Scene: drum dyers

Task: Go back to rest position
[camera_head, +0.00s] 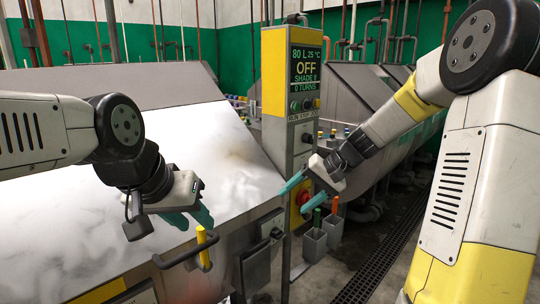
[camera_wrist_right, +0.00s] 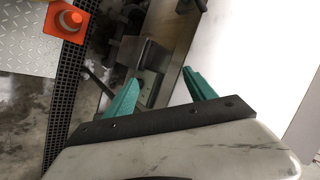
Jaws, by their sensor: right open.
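My left gripper (camera_head: 190,218) hangs over the lower front of the pale drum housing, close to the yellow handle. Its teal fingers point down and right; the gap between them is not clear. My right gripper (camera_head: 296,198) is in front of the control post, its teal fingers spread and pointing left. In the right wrist view the right gripper (camera_wrist_right: 160,76) is open, with nothing between its fingers. Both arms are bent, the left coming in from the left edge and the right from the right edge.
The control post (camera_head: 275,150) has a display reading OFF. A yellow handle (camera_head: 204,248) sticks up from the drum's front edge. Grey holders (camera_head: 315,245) with green and orange handled tools stand below my right gripper. A floor grate (camera_head: 385,255) runs at right.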

